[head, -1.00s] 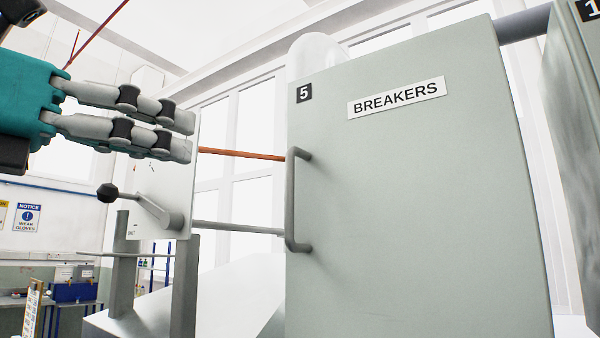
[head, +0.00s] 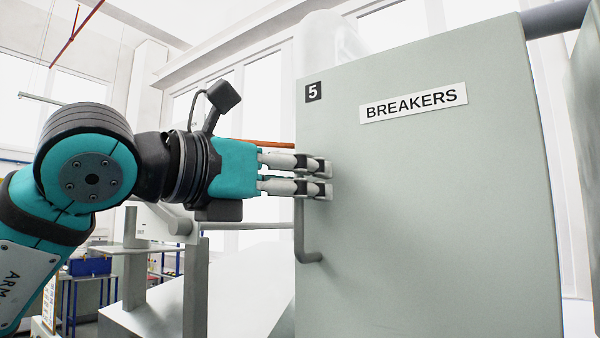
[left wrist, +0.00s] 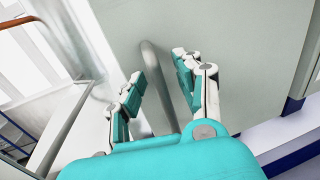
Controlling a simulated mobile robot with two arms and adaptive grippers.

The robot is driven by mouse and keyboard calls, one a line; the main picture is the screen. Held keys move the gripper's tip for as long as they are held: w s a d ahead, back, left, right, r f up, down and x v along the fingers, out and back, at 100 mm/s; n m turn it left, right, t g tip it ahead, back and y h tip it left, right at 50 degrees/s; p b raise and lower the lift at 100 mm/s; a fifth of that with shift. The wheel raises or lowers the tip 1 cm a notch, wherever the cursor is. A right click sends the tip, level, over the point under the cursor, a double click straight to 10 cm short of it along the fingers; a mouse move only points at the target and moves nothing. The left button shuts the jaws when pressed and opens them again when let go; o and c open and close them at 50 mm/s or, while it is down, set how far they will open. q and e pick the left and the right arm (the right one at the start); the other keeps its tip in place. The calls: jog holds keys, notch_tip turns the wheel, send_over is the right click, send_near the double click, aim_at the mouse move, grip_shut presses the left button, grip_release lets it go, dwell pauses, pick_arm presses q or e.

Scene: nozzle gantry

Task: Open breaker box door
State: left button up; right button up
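The breaker box door (head: 430,210) is a tall grey-green panel with a BREAKERS label and a "5" plate. It appears shut. Its grey vertical bar handle (head: 299,235) is at the door's left edge; the handle's upper part is hidden behind my left gripper (head: 322,178). In the left wrist view, the handle (left wrist: 160,95) runs between the two spread fingers of my left gripper (left wrist: 160,73). The fingers are open, one on each side of the bar, with gaps visible. Whether the fingertips touch the door is unclear. My right gripper is out of view.
A grey stand with posts (head: 195,285) and a horizontal rod (head: 245,226) lies left of the box, behind my left arm. An orange rod (head: 270,145) runs behind the gripper. Another grey cabinet (head: 585,150) stands at the right edge. The space before the door is clear.

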pick_arm(q)
jog(key=shift+c, duration=0.4)
grip_shut()
